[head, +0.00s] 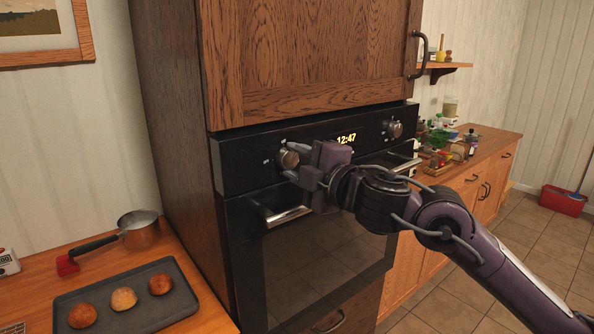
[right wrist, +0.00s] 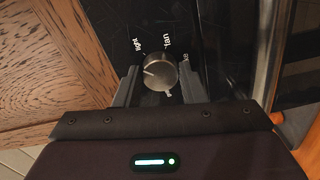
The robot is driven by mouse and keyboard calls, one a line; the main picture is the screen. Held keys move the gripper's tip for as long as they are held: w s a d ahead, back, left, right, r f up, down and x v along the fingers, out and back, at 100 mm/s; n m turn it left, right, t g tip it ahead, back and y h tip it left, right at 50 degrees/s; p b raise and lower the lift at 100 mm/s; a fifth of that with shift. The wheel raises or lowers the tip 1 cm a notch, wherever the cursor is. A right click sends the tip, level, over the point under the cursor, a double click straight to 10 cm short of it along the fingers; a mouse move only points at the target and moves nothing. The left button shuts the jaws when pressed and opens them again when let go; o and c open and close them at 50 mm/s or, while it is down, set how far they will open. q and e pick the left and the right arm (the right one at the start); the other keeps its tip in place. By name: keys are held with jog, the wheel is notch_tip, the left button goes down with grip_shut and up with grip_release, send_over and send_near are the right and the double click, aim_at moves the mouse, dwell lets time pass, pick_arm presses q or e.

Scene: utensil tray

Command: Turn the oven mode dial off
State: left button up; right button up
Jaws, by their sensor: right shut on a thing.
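The oven mode dial (head: 288,158) is the round metal knob at the left of the black oven's (head: 240,177) control panel. In the right wrist view the dial (right wrist: 160,70) shows labels around it reading "light", "fan" and one partly hidden word. A pale pointer line on its face points toward the left of that picture. My right gripper (head: 296,170) is at the dial, and its two fingers (right wrist: 157,84) are shut on the dial's sides. The label at the dial's lower side is mostly hidden. My left gripper is not in view.
A second knob (head: 394,129) is at the panel's right, past the clock display (head: 346,138). The oven door handle (head: 287,215) runs just below my gripper. A wooden cabinet (head: 300,55) stands above. A tray with buns (head: 150,312) and a pot (head: 139,232) sit lower left.

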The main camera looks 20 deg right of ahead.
jog(key=n+b, duration=0.2)
jog(key=n, duration=0.2)
jog(key=shift+n, duration=0.3)
jog(key=shift+n+b, duration=0.9)
jog(key=shift+n, duration=0.9)
jog(key=o, duration=1)
jog(key=b+v, duration=0.2)
jog(key=v, duration=0.6)
